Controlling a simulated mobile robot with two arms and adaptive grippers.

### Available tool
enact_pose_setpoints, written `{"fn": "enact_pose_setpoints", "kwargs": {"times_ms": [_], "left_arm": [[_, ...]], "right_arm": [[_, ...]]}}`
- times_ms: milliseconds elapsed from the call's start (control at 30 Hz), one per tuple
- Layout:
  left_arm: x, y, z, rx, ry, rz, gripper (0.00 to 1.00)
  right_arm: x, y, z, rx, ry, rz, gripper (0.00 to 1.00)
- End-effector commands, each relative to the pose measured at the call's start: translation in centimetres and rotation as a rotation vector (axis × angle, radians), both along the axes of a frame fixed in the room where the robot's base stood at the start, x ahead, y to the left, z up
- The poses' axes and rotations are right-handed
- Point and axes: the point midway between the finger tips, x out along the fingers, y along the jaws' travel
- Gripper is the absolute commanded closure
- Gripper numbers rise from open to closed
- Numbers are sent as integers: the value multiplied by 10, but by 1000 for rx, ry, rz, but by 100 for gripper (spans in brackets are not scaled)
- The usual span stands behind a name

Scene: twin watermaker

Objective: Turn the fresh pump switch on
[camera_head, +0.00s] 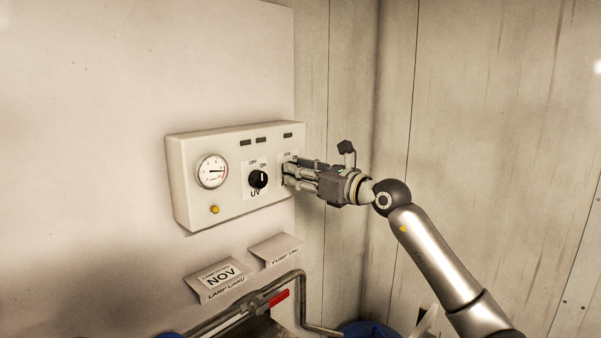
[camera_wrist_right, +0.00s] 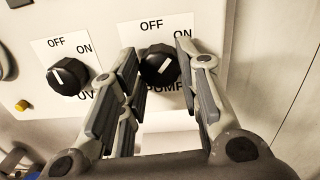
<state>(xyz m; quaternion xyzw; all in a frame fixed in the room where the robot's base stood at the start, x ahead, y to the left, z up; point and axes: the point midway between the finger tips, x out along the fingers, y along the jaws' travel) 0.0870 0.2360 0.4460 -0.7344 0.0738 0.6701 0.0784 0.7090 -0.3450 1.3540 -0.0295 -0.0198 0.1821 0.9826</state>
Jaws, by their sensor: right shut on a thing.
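The pump switch (camera_wrist_right: 158,66) is a round black knob with a white mark, on a white label reading OFF, ON and partly hidden PUMP. In the wrist view it sits between the fingertips of my right gripper (camera_wrist_right: 166,62), which is shut on it. In the head view my right gripper (camera_head: 287,172) reaches from the right to the right end of the control box (camera_head: 230,208) and hides the knob. My left gripper is not in view.
The UV switch (camera_head: 258,180) sits left of the pump switch, also in the wrist view (camera_wrist_right: 68,77). A round gauge (camera_head: 212,171) and a yellow button (camera_head: 215,210) are further left. Below are cards (camera_head: 218,277) and a pipe with a red handle (camera_head: 278,299).

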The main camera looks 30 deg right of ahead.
Motion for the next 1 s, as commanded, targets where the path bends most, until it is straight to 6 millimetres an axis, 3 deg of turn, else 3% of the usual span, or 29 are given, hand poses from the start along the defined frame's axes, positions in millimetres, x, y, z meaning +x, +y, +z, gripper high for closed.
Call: {"fn": "enact_pose_setpoints", "kwargs": {"times_ms": [400, 1000], "left_arm": [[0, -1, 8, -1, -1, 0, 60], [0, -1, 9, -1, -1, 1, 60]], "right_arm": [[0, 1, 0, 254, 90, 1, 92], [0, 0, -1, 325, 115, 0, 92]]}}
